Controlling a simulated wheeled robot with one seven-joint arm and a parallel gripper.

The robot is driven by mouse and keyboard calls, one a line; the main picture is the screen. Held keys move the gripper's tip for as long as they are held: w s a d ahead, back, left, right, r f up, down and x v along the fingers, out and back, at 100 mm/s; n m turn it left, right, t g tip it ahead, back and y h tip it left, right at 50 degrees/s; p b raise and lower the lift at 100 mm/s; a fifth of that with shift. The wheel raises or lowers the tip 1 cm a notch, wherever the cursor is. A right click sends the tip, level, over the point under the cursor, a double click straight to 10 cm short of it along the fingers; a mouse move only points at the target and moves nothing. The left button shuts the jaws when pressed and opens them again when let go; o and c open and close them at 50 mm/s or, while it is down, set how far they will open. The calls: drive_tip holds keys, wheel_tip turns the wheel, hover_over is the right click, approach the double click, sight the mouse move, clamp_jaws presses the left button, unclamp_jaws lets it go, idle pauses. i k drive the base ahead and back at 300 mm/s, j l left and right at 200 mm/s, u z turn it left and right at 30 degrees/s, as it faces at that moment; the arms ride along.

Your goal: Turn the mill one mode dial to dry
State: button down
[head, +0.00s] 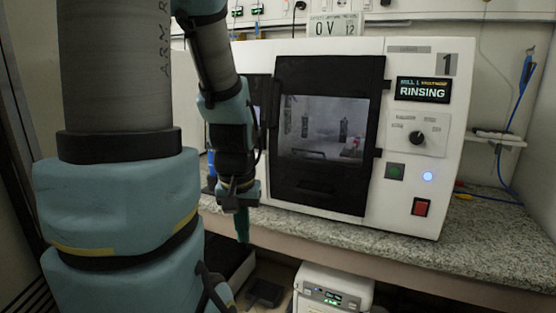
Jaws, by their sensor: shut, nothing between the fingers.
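Mill one (410,211) is a white machine on the stone counter, with a "1" label at its upper right. Its mode dial (416,137) is a black round knob on a light panel at the right of its front. The labels around the dial are too small to read. The display (422,90) above it reads "RINSING". My gripper (242,236) is shut and empty. It points down in front of the machine's left side, well left of and lower than the dial.
A closed black-framed door with a window (325,125) fills the machine's middle. Bare granite counter (490,235) lies at right. A white box (332,290) stands below.

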sight(416, 137)
drive_tip(key=z, duration=0.95)
